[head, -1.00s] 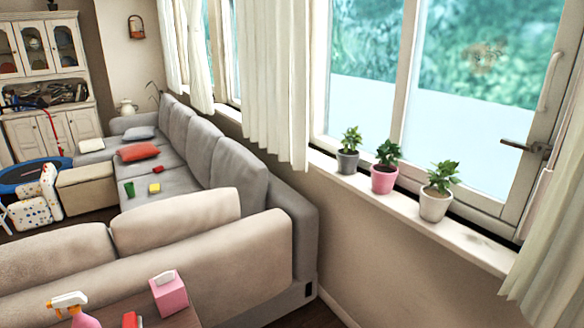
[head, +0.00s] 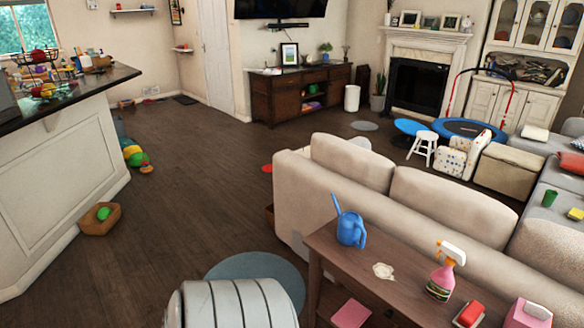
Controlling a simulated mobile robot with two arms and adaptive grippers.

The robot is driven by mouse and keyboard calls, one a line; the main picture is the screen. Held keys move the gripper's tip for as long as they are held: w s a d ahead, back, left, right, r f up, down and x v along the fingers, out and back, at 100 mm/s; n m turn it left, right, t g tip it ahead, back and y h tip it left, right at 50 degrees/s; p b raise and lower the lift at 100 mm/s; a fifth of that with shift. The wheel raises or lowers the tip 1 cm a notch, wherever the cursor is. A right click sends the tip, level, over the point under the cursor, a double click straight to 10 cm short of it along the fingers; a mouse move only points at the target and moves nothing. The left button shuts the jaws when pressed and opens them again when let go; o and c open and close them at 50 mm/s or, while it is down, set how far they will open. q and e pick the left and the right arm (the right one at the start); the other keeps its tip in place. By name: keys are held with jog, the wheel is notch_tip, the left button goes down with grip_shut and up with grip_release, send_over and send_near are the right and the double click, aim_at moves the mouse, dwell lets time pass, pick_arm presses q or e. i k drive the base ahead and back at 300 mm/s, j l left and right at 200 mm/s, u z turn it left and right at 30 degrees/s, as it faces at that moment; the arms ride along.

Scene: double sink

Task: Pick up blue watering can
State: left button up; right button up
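A blue watering can (head: 350,227) stands upright on a narrow brown wooden table (head: 378,262) behind the beige sofa. Its long thin spout points up and to the left, and its handle is on the right side. Neither of my grippers shows in the head view, and nothing touches the can.
A pink spray bottle (head: 444,272), a red sponge-like block (head: 469,313) and a pink tissue box (head: 527,314) stand on the table right of the can. The beige sofa (head: 400,200) backs onto the table. Open wooden floor (head: 195,190) lies to the left, with a blue-grey round rug (head: 258,268).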

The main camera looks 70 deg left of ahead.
aim_at(349, 224)
jog(key=u, duration=1.85)
jog(key=i+j, duration=0.15)
jog(key=j+z, duration=0.05)
